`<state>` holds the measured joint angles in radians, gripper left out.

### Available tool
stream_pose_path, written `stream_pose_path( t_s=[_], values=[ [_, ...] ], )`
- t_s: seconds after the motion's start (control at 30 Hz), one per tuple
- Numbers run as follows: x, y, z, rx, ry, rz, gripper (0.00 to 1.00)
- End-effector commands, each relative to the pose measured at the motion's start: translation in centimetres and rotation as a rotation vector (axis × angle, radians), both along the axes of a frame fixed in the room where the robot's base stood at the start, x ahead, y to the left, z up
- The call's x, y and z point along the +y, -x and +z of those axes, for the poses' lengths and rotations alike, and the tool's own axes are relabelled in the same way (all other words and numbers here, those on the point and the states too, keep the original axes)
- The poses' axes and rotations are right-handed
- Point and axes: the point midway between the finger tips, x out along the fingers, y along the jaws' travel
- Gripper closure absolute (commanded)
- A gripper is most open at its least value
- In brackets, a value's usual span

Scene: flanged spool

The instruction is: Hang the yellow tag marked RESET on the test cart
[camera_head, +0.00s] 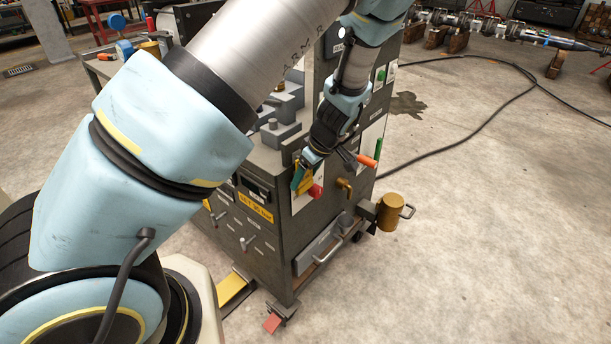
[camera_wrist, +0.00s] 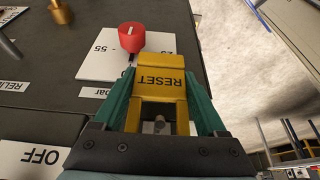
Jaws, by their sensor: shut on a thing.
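The yellow tag marked RESET (camera_wrist: 160,84) is between the green fingers of my gripper (camera_wrist: 158,98), its lettering upside down in the wrist view. A grey metal pin end (camera_wrist: 160,123) shows in the gap at the tag's lower part; I cannot tell whether it passes through the tag. In the head view, my gripper (camera_head: 300,176) and the yellow tag (camera_head: 304,182) are close to the side panel of the dark grey test cart (camera_head: 262,252). A red knob (camera_wrist: 131,38) on a white plate stands just beyond the tag; it also shows in the head view (camera_head: 315,191).
An orange-tipped handle (camera_head: 367,160) and a brass fitting (camera_head: 344,186) stick out right of my gripper. A brass cylinder (camera_head: 392,213) hangs on the cart's lower right corner. A white OFF label (camera_wrist: 33,156) is at lower left. Floor right of the cart is mostly clear, with a black cable (camera_head: 440,151).

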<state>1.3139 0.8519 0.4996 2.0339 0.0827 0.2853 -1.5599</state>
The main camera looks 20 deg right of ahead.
Motion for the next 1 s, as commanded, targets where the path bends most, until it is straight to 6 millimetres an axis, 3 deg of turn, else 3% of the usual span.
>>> stream_pose_path(
  t_s=[0.03,0.07,0.27,0.67,1.0],
  values=[
    [0.0,0.0,0.0,0.0,0.0,0.0,0.79],
    [0.0,0.0,0.0,0.0,0.0,0.0,0.24],
    [0.0,0.0,0.0,0.0,0.0,0.0,0.02],
    [-0.4,0.4,1.0,-0.002,0.003,-0.002,0.0],
    [-1.6,2.6,6.8,-0.001,0.004,-0.003,0.0]
  ],
)
